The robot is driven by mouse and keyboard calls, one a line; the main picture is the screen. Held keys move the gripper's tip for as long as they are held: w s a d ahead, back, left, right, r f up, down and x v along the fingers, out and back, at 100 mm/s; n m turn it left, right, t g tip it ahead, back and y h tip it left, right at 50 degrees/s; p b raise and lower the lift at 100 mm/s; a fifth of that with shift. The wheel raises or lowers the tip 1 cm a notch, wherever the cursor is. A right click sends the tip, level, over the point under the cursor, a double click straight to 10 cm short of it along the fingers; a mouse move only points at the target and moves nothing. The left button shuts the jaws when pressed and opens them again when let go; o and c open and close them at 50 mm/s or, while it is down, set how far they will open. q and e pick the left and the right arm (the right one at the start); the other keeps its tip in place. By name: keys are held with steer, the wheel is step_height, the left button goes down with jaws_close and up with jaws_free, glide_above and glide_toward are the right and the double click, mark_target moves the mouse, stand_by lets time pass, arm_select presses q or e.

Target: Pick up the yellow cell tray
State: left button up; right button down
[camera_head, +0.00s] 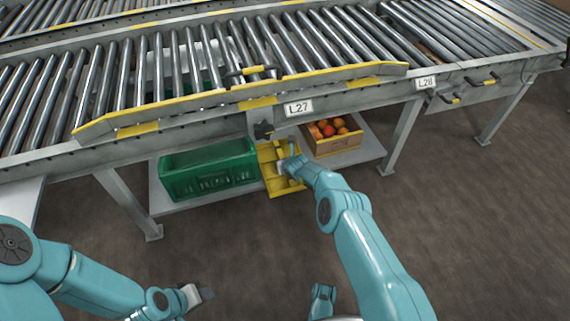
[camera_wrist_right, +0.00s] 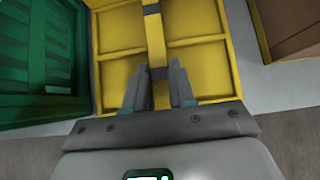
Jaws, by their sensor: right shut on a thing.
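The yellow cell tray (camera_head: 270,181) sits under the conveyor, between a green crate and a box of tomatoes. In the right wrist view the yellow cell tray (camera_wrist_right: 118,75) shows its square cells and a raised yellow bar running through the middle. My right gripper (camera_head: 284,167) is at the tray; in the right wrist view my right gripper (camera_wrist_right: 158,85) is shut on that middle bar, one finger on each side. My left gripper (camera_head: 205,294) is low at the front, away from the tray, and I cannot tell if it is open.
The green crate (camera_head: 208,170) stands close on the tray's left. A box (camera_head: 338,142) of red and orange tomatoes stands on its right. All rest on a low grey shelf (camera_head: 368,151). The roller conveyor (camera_head: 230,60) and its yellow-edged rail hang above. The floor in front is clear.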

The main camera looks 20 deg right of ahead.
stand_by(0.4)
steer(key=c, duration=0.9)
jaws_free()
steer(key=shift+o, duration=0.2)
